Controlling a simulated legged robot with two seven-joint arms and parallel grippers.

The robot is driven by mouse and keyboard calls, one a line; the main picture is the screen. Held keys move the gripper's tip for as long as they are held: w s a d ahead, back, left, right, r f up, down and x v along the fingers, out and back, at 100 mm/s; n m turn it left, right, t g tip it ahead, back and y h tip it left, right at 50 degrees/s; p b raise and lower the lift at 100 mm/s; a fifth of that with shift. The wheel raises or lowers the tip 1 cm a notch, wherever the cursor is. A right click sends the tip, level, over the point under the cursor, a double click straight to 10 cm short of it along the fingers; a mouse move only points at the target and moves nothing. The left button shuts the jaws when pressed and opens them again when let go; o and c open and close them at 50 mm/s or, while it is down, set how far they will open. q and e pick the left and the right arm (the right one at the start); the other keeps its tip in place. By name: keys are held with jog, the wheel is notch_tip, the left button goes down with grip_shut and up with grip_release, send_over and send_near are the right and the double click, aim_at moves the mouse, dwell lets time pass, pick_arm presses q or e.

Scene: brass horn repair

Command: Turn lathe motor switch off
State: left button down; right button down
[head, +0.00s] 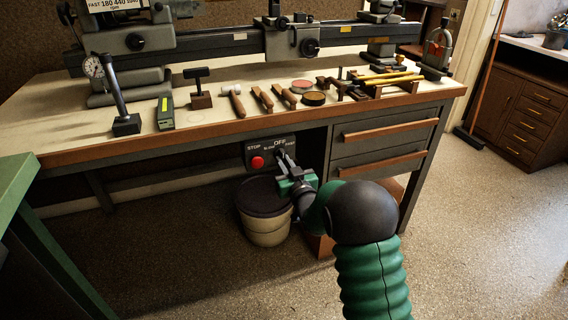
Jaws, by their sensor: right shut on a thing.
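The lathe motor switch box (260,168) is a dark panel under the bench's front edge. It has a red STOP button (258,162) and lettering that seems to read SLOW, OFF and FAST. My right gripper (285,162) is at the panel, just below the OFF lettering, and shut on the switch lever, which it mostly hides. The lever's exact position cannot be told. The lathe (230,45) stands on the bench above. My left gripper is not in view.
The bench (60,135) holds a dial gauge stand (120,110), hammers, tins and brass parts. Drawers (385,135) are right of the panel. A lidded bucket (265,220) stands below it. A green surface (15,175) is at left. Open floor lies in front.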

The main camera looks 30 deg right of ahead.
jog(key=c, duration=1.4)
grip_release()
jog(key=shift+c, duration=0.2)
jog(key=p+v, duration=0.4)
jog(key=v, duration=1.3)
jog(key=shift+w+a+f, duration=0.1)
jog(key=shift+w+f, duration=0.05)
